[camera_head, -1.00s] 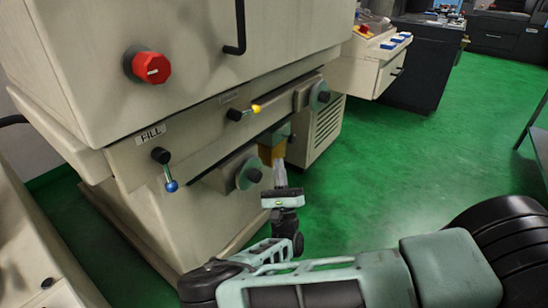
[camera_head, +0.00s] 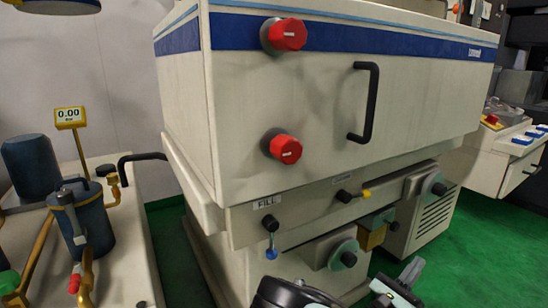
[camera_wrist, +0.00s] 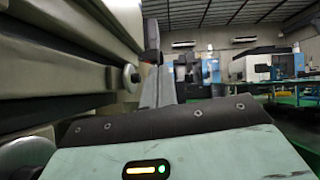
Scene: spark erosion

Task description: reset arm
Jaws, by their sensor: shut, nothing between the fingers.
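My gripper (camera_head: 411,272) shows at the bottom edge of the head view, in front of the lower right part of the beige machine (camera_head: 300,100). Its grey fingers (camera_wrist: 158,75) stand up past the dark edge of the wrist housing in the wrist view. They are shut with nothing held. Part of my arm shows at the bottom of the head view; the rest is out of frame.
The machine has red knobs (camera_head: 287,35), a black handle (camera_head: 364,102) and a blue-tipped FILL lever (camera_head: 271,238). A pump unit with a gauge reading 0.00 (camera_head: 70,117) stands left. Green floor (camera_head: 478,265) is free at the right.

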